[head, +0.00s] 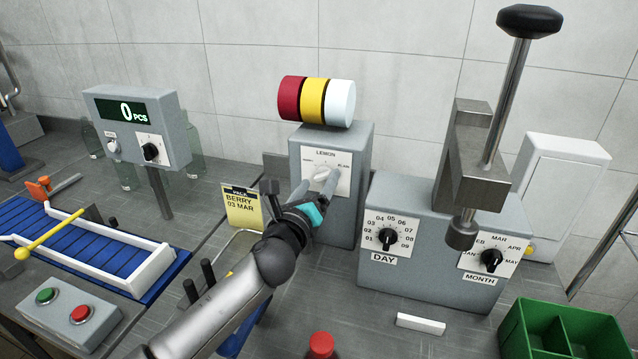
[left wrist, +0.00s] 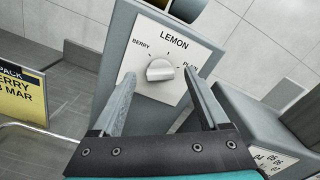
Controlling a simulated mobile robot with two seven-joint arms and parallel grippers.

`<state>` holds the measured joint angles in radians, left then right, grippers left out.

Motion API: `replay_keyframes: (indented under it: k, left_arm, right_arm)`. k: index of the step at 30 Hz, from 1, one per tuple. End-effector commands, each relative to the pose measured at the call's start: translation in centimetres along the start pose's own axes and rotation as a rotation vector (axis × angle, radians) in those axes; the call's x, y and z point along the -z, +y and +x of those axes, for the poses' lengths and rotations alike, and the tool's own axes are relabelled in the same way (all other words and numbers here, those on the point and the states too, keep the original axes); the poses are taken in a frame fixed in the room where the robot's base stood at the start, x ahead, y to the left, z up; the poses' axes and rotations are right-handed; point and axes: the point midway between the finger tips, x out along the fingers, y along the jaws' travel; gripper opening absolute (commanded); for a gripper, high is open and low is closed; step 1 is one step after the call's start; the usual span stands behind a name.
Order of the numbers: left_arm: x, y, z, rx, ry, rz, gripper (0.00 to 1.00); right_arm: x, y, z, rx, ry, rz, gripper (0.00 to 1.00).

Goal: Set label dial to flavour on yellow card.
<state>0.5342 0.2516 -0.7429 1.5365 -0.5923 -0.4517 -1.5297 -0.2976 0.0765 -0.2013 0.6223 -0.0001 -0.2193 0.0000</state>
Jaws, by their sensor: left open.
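The label dial (left wrist: 160,70) is a white knob on a white plate marked BERRY, LEMON and PLAIN, on the front of a grey box. In the head view the dial (head: 321,173) is partly covered by my gripper. The yellow card (head: 243,207) stands left of the box and reads BERRY 03 MAR. Part of the card (left wrist: 20,95) shows in the left wrist view. My left gripper (head: 316,190) is open, with its fingers on either side of the dial and apart from it in the left wrist view (left wrist: 160,92). My right gripper is not in view.
Right of the box stands a grey stamp unit (head: 345,270) with DAY and MONTH dials and a tall lever (head: 505,100). A red, yellow and white roll (head: 313,101) tops the label box. A green crate (head: 530,330) and red-capped bottle (head: 321,345) are in front.

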Motion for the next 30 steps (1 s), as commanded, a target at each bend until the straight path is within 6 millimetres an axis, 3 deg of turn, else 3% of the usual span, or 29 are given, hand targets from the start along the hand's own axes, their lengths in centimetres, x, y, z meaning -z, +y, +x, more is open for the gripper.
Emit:
replay_keyframes:
  k: [6, 15, 30]
  left_arm:
    - [-0.02, -0.02, 1.05, 0.000, 0.000, -0.001, 0.78]
    - [-0.05, -0.03, 1.12, 0.000, 0.000, -0.001, 0.76]
    - [-0.03, -0.01, 1.09, 0.000, 0.000, 0.000, 0.20]
  right_arm:
    - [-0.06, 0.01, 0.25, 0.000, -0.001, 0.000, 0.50]
    - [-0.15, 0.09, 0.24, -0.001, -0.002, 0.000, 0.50]
    - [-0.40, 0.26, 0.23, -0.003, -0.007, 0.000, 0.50]
